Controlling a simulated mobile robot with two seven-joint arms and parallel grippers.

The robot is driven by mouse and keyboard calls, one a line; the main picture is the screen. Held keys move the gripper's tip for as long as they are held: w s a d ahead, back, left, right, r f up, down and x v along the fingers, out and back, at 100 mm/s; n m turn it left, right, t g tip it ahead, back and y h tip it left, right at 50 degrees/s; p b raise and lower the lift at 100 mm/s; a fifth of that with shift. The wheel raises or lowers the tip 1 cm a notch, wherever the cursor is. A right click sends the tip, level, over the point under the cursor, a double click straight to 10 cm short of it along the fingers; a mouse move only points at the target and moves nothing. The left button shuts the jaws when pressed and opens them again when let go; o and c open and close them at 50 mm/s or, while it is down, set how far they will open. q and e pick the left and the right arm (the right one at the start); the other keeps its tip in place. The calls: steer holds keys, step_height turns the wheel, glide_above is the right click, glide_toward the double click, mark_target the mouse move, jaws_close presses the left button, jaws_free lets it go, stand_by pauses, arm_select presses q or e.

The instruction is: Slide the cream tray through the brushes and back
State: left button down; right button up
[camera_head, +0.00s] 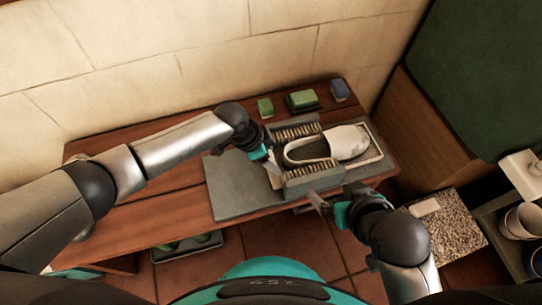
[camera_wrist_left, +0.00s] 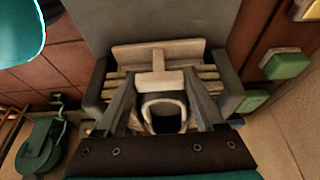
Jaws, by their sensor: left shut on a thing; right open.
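The cream tray (camera_head: 376,152) carries a white shoe (camera_head: 345,142) and lies between two brush blocks, the far brush (camera_head: 297,132) and the near brush (camera_head: 314,171), on a grey base (camera_head: 226,188). The tray's right end sticks out past the brushes. My left gripper (camera_head: 268,158) is at the tray's left end. In the left wrist view its fingers (camera_wrist_left: 158,76) are shut on the tray's handle (camera_wrist_left: 157,56), with the shoe opening (camera_wrist_left: 163,112) below. My right gripper (camera_head: 323,203) is open and empty, just in front of the near brush.
Green blocks (camera_head: 302,99) and a blue block (camera_head: 340,90) stand along the bench's back edge. The wooden bench (camera_head: 150,205) is clear at left. A speckled slab (camera_head: 455,225) and a shelf with pots (camera_head: 525,222) are at right. A stone wall closes the back.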

arm_select(q)
steer(key=shift+s+a, duration=0.1)
steer(key=shift+a, duration=0.2)
steer(key=a+p, duration=0.1)
steer(key=s+a+p, duration=0.1)
steer(key=a, duration=0.1)
steer(key=shift+a+r, duration=0.1)
steer(key=s+a+p, duration=0.1)
steer(key=a, duration=0.2)
steer(key=s+a+p, duration=0.1)
steer(key=a, duration=0.2)
steer(key=s+a, duration=0.1)
steer(key=a, duration=0.3)
steer(key=shift+s+a+p, duration=0.1)
steer(key=shift+s+p, duration=0.1)
steer(key=shift+p, duration=0.2)
steer(key=shift+s+a, duration=0.25)
steer(key=shift+a, duration=0.6)
arm_select(e)
steer(key=s+d+f+g+h, duration=0.1)
steer(key=s+d+f+g, duration=0.2)
steer(key=f, duration=0.3)
steer(key=shift+s+d+g, duration=0.15)
steer(key=shift+d+g, duration=0.05)
steer(key=shift+g, duration=0.2)
arm_select(q)
steer(key=shift+a, duration=0.1)
arm_select(e)
steer(key=shift+f, duration=0.1)
